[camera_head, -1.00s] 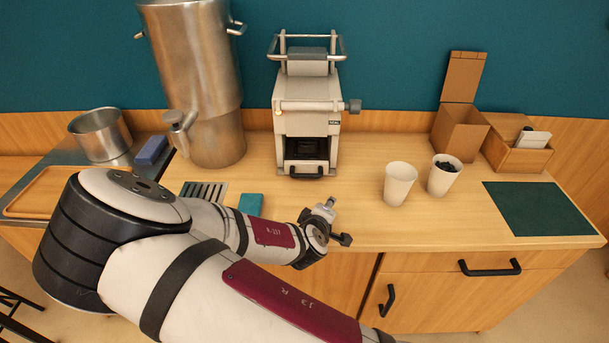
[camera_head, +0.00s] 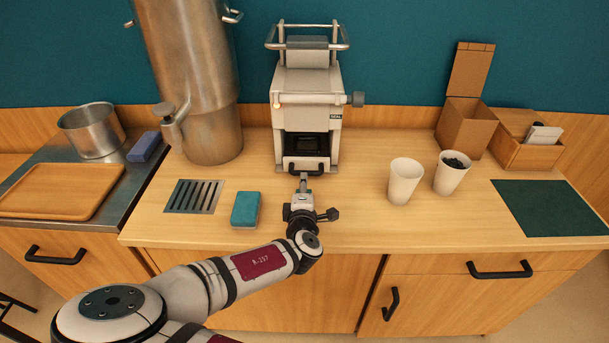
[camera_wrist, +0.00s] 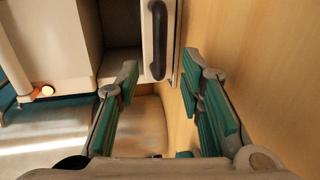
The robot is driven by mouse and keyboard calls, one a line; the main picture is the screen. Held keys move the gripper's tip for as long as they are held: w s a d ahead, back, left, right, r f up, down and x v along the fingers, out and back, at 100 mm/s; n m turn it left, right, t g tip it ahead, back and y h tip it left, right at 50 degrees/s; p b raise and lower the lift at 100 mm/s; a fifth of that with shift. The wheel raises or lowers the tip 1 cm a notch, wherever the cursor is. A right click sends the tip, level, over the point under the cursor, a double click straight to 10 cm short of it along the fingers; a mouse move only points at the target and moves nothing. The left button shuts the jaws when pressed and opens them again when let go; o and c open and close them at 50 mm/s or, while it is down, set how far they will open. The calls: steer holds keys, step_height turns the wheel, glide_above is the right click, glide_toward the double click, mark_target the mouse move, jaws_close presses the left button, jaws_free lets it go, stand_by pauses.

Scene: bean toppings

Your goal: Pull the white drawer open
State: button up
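The white machine (camera_head: 307,92) stands at the back of the counter, and its white drawer (camera_head: 289,161) is low on its front with a black bar handle (camera_head: 306,169). In the wrist view the drawer front (camera_wrist: 148,55) and the black handle (camera_wrist: 158,40) are at the top centre. My gripper (camera_head: 303,178) is right in front of the handle. In the wrist view my gripper (camera_wrist: 160,72) is open, its green-padded fingers spread. The handle is ahead of the tips, between them sideways, with nothing held. The head view does not show clearly whether the fingers touch the handle.
A teal sponge (camera_head: 246,210) and a drain grate (camera_head: 193,197) lie left of my gripper. A steel dispenser (camera_head: 208,120) stands left of the machine. Two white cups (camera_head: 404,182) (camera_head: 452,174) stand right. The counter in front of the machine is mostly clear.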

mark_target(304, 171)
steer(key=b+x, duration=0.4)
steer(key=x, duration=0.4)
jaws_close()
